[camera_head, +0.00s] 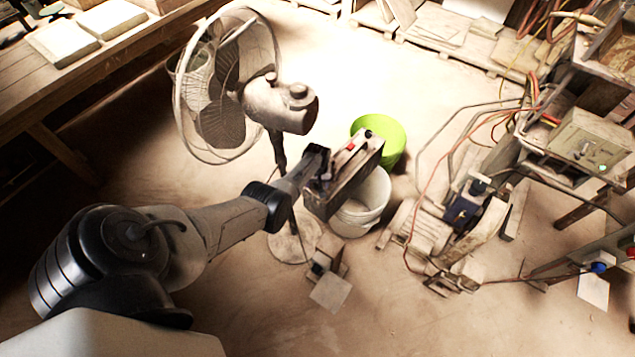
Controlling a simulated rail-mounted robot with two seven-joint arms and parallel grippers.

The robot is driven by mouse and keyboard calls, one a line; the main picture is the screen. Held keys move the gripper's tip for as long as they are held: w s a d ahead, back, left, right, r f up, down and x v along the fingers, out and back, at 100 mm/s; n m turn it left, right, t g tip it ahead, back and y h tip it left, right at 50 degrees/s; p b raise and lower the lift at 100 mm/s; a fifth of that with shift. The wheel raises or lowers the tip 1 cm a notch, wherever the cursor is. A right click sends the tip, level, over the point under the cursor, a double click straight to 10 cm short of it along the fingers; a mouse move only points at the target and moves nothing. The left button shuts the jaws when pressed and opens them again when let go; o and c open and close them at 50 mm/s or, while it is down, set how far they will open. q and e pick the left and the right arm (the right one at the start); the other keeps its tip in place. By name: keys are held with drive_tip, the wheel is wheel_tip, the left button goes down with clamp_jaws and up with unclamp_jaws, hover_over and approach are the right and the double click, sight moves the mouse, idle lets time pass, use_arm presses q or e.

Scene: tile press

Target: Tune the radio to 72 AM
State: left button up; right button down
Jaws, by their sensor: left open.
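My left arm reaches in from the lower left to the middle of the view. My left gripper (346,174) is at its end, a dark boxy shape with a small red detail on top. It is open, and its fingertips are hard to make out. I cannot pick out a radio for certain. A beige-green box (590,142) with small knobs sits on the machine frame at the right, well away from the gripper. It is too small to tell what it is. My right gripper is not in view.
A standing fan (225,90) is behind the arm. A green bucket (390,135) and a white bucket (362,208) stand by the gripper. A motor (468,208) with loose cables is to the right. A wooden table (125,50) is upper left.

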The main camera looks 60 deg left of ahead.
sight(316, 184)
use_arm(q)
wheel_tip(316, 184, up, 7)
drive_tip(key=p, duration=0.4)
drive_tip(key=shift+r+p, duration=0.15)
drive_tip(key=shift+p, duration=0.2)
idle(0.3)
drive_tip(key=shift+s, duration=0.25)
drive_tip(key=s+d+r+m+t, duration=0.1)
drive_tip(key=s+d+r+m, duration=0.45)
drive_tip(key=s+d, duration=0.4)
drive_tip(key=s+d+r+m+t, duration=0.1)
drive_tip(key=s+d+r+m, duration=0.45)
drive_tip(key=d, duration=0.65)
drive_tip(key=s+d+r+m+t, duration=0.25)
drive_tip(key=s+d+r, duration=0.35)
drive_tip(key=s+d, duration=0.45)
wheel_tip(316, 184, up, 36)
drive_tip(key=w+p, duration=0.1)
drive_tip(key=p, duration=3.5)
drive_tip(key=shift+g, duration=0.45)
